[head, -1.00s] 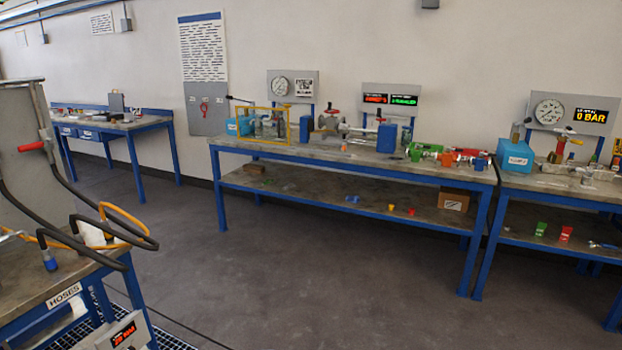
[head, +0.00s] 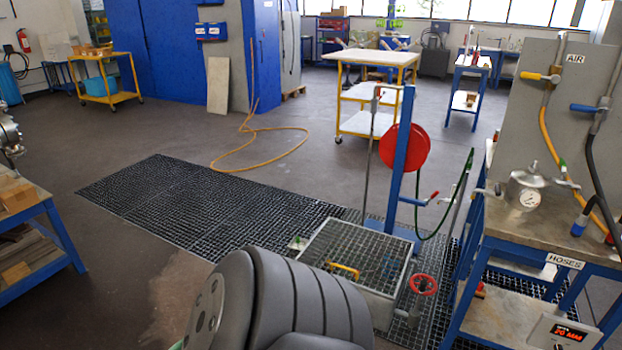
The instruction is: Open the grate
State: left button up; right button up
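A square grate (head: 362,246) in a pale frame lies flat, looking closed, on a low box (head: 375,305) at lower centre right of the head view. A yellow handle (head: 342,270) sits on its near left part. A dark floor grating (head: 200,206) stretches away to the left of the box. My ribbed grey body part in the foreground hides the near left side of the box. Neither of my grippers is in view.
A red valve wheel (head: 422,284) stands right of the box. A blue post with a red reel (head: 404,148) rises behind it. The HOSES bench (head: 535,238) is at the right, another bench (head: 40,245) at the left. The floor between is mostly clear, with a yellow hose (head: 252,148) farther back.

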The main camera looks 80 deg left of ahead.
aim_at(369, 231)
jog(key=u, duration=2)
jog(key=i+u, duration=0.15)
jog(key=i+j+z, duration=0.1)
jog(key=i+z, duration=0.2)
jog(key=i+j+z, duration=0.3)
jog(key=i, duration=0.15)
jog(key=i+j+z, duration=0.15)
jog(key=i+z, duration=0.15)
jog(key=i, duration=0.1)
